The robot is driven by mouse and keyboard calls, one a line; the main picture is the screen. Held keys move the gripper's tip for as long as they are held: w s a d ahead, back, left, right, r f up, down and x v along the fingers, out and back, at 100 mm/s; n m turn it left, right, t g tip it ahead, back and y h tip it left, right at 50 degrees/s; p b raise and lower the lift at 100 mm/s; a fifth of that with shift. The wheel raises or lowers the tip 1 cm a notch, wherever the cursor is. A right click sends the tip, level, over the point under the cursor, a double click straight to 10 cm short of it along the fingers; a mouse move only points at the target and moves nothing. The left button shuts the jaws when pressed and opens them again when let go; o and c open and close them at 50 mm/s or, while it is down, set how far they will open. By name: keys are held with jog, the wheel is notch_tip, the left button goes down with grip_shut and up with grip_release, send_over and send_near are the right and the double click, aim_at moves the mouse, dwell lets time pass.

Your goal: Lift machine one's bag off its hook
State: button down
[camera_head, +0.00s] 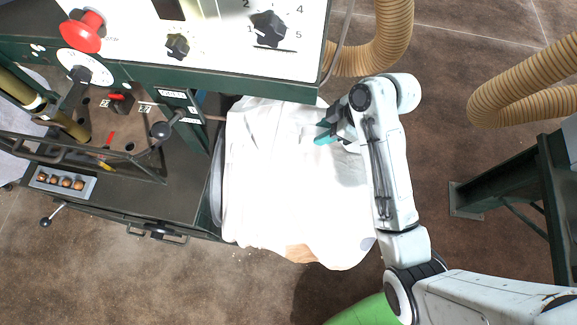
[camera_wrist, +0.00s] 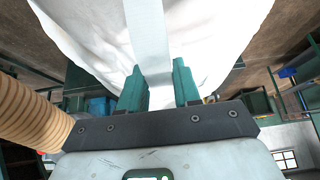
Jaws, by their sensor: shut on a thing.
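A large white bag (camera_head: 275,190) hangs at the right side of a dark green machine (camera_head: 180,185) in the head view. It fills the top of the wrist view (camera_wrist: 85,30). My gripper (camera_head: 325,133) is at the bag's upper right part. In the wrist view its two teal fingers (camera_wrist: 160,88) stand on either side of a pale strap (camera_wrist: 148,40) that runs up along the bag. The gripper is shut on this strap. The hook is not clearly seen; the machine's white control panel covers the bag's top edge.
The panel carries a red button (camera_head: 82,32) and black knobs (camera_head: 268,28). Ribbed tan hoses (camera_head: 385,40) hang at the upper right. A dark green steel frame (camera_head: 510,175) stands at the right. Brown floor (camera_head: 130,280) is open below the machine.

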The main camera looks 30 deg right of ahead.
jog(key=shift+s+d+r+p, duration=0.1)
jog(key=shift+s+d+p, duration=0.15)
jog(key=shift+s+d, duration=0.35)
jog(key=shift+s+d+r+p, duration=0.1)
jog(key=shift+s+d+p, duration=0.15)
jog(key=shift+d, duration=0.6)
jog(key=shift+s+p, duration=0.1)
jog(key=shift+p, duration=0.2)
dwell(0.5)
